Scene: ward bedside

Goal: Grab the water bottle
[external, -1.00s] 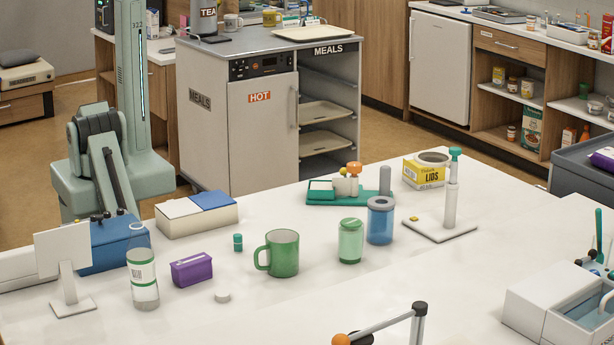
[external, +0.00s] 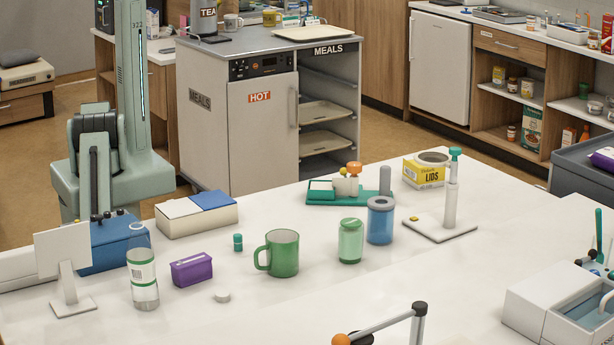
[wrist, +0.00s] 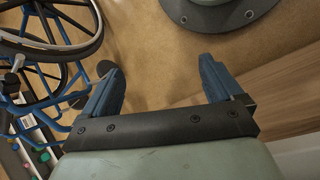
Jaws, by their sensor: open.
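A clear water bottle (external: 142,270) with a white and green label stands upright on the white table at the left of the external view. A small white round cap-like piece (external: 222,296) lies on the table to its right. My gripper (wrist: 161,84) shows in the wrist view with its two blue fingers wide apart and nothing between them. It points at the brown floor, away from the table top. The bottle is not in the wrist view. The gripper cannot be made out in the external view.
Close around the bottle are a white stand (external: 66,270), a blue box (external: 112,247) and a purple box (external: 191,268). A green mug (external: 283,255) and green jar (external: 351,242) stand further right. A wheelchair (wrist: 50,40) shows in the wrist view. The table's front middle is fairly clear.

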